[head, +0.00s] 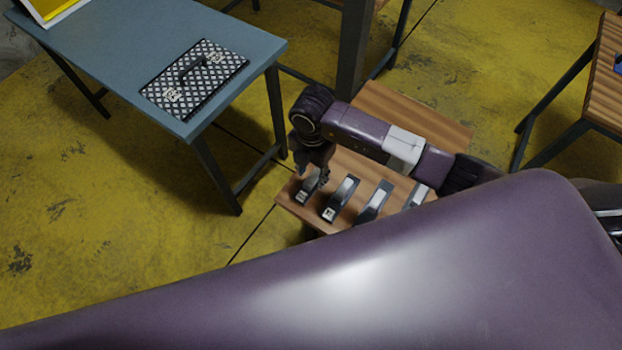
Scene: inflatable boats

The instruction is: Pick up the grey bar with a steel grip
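Several dark grey bars with pale, raised steel-looking grips lie in a row on a small wooden table (440,122). From left to right, they are the leftmost bar (307,190), the second (341,200), the third (373,203) and a partly hidden one (417,196). My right gripper (313,172) points down over the leftmost bar, very close to it. Its fingers are dark and small here, so I cannot tell whether they are open or shut, or touching the bar. My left gripper is not in view.
A blue table (112,62) stands at the left, with a black-and-white patterned plate (208,85) with a dark handle and a yellow item (50,8) on it. Another wooden table (607,75) is at the right edge. My purple body part hides the foreground.

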